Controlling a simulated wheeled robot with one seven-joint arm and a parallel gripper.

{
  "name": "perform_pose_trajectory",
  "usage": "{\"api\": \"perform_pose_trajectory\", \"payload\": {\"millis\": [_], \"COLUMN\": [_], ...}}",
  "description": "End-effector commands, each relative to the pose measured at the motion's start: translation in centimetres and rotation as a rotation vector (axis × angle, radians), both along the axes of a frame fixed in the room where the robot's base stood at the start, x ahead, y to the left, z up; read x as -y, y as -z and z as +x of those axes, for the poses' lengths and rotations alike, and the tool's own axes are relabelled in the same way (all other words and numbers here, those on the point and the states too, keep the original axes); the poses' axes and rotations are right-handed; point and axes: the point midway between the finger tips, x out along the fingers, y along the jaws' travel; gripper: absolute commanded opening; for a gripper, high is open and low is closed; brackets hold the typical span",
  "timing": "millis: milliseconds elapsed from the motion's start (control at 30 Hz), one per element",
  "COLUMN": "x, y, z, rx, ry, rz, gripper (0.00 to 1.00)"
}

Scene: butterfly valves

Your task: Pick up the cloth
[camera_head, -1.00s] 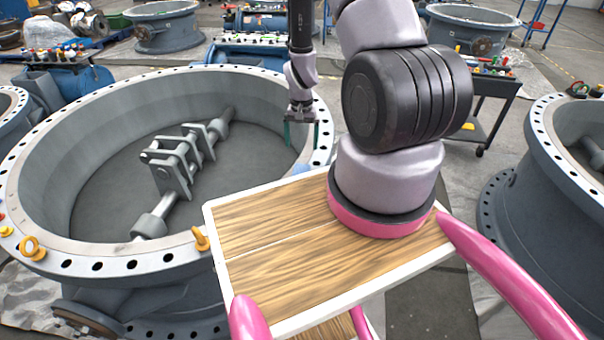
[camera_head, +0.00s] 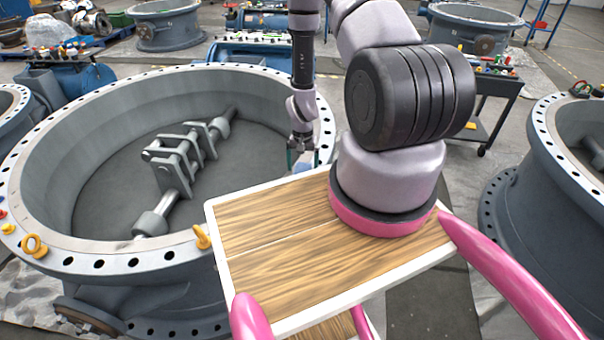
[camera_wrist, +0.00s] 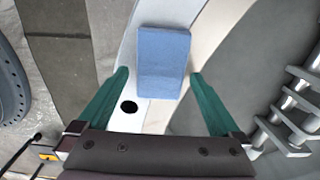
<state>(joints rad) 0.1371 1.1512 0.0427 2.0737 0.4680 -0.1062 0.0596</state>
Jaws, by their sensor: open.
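The blue cloth (camera_wrist: 163,58) is a small folded rectangle lying flat on the pale rim of the large grey valve (camera_head: 118,265). In the wrist view it lies between and slightly beyond the two green fingertips of my gripper (camera_wrist: 160,75). The fingers are spread wider than the cloth, with a gap on each side, and nothing is held. In the head view my gripper (camera_head: 301,158) points down over the right part of the valve rim. There the cloth is mostly hidden behind my gripper and the wooden tray, so the height between them is hard to tell.
A wooden tray (camera_head: 265,245) with a white edge stands in front of the valve. A shaft with brackets (camera_head: 180,165) crosses the valve's inside. Yellow eye bolts (camera_head: 34,246) sit on the rim. Another valve (camera_head: 555,200) is at right, a tool cart (camera_head: 495,85) behind it.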

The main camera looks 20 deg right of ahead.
Motion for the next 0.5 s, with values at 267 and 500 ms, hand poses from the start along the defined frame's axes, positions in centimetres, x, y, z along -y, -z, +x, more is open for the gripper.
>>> {"api": "perform_pose_trajectory", "payload": {"millis": [267,500], "x": [0.00,-0.01], "y": [-0.05,-0.06], "z": [0.00,0.01], "rx": [0.000,0.000], "ry": [0.000,0.000], "rz": [0.000,0.000], "gripper": [0.43,0.12]}}
